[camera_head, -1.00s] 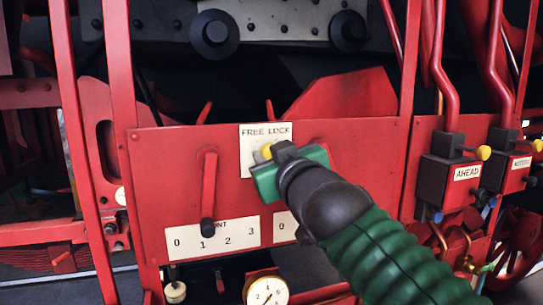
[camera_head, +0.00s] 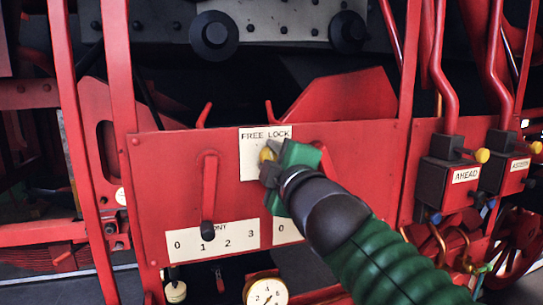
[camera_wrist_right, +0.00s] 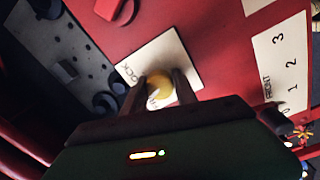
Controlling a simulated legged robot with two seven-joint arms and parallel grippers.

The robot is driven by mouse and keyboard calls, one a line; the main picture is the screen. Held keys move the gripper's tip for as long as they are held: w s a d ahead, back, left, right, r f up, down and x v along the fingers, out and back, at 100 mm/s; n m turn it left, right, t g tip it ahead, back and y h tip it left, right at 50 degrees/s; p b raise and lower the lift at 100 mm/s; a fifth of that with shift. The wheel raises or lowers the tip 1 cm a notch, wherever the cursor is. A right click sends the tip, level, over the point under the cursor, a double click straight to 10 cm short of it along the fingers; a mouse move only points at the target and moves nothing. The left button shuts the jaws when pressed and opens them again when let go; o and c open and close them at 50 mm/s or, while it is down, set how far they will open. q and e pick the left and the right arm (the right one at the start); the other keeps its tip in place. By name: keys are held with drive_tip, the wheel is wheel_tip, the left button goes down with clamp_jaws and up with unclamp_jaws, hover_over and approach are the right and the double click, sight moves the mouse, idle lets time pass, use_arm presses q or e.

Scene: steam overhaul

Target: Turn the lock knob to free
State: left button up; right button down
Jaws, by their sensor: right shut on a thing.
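The lock knob (camera_head: 266,154) is yellow and sits on a cream plate (camera_head: 250,164) lettered FREE LOCK, on the red panel. My right gripper (camera_head: 269,162) reaches in from the lower right and covers the right part of the plate. In the right wrist view the knob (camera_wrist_right: 160,90) lies between the two dark fingers (camera_wrist_right: 168,88), which are shut on it. The letters FREE are left of LOCK in the head view. The knob's exact pointing direction is partly hidden by my gripper. My left gripper does not show.
A red lever with a black end (camera_head: 208,205) stands left of the plate, above a numbered scale (camera_head: 212,240). A round gauge (camera_head: 266,292) is below. Boxes marked AHEAD (camera_head: 452,180) and with yellow knobs are at the right. Red upright bars frame the panel.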

drive_tip(key=n, duration=0.3)
drive_tip(key=shift+n+p, duration=0.3)
drive_tip(key=shift+p, duration=0.1)
drive_tip(key=shift+f+n, duration=0.15)
drive_tip(key=shift+n, duration=0.85)
drive_tip(key=shift+w+f, duration=0.1)
drive_tip(key=c, duration=1.1)
unclamp_jaws()
drive_tip(key=shift+o, duration=0.5)
drive_tip(key=shift+a, duration=0.1)
